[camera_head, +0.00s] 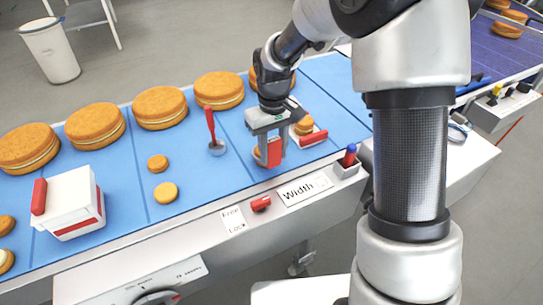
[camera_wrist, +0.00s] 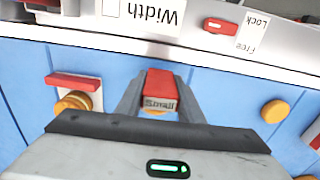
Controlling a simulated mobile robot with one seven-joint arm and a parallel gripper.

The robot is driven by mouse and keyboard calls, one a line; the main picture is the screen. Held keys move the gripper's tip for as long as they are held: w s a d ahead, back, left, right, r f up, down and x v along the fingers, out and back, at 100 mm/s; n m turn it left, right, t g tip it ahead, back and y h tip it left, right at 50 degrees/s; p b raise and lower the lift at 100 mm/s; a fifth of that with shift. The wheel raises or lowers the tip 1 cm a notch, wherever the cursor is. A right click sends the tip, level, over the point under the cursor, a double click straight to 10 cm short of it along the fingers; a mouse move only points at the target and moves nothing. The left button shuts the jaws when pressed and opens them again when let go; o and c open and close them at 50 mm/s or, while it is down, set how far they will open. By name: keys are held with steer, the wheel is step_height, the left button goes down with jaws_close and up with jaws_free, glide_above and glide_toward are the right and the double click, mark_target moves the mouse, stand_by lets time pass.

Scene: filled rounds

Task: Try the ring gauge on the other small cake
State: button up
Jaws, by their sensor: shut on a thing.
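My gripper (camera_head: 268,158) is shut on the red handle (camera_head: 274,152) of the ring gauge. In the wrist view the handle (camera_wrist: 161,85) is marked "Small" and sits between the two fingers. A small cake (camera_wrist: 155,112) shows just under the handle, mostly hidden; I cannot tell whether the ring is around it or above it. Two other small cakes lie bare on the blue belt to the left in the head view, one farther back (camera_head: 157,162) and one nearer the front edge (camera_head: 166,192). The nearer one also shows in the wrist view (camera_wrist: 274,111).
Right of my gripper lies a white piece with a red bar (camera_head: 314,138), small cakes (camera_head: 304,124) at it. A red-handled tool (camera_head: 211,125) stands to the left. A white box (camera_head: 75,200) stands farther left. Several large cakes (camera_head: 160,106) line the back.

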mark_target(274, 139)
steer(key=shift+r+p, duration=2.55)
steer(key=shift+r, duration=1.1)
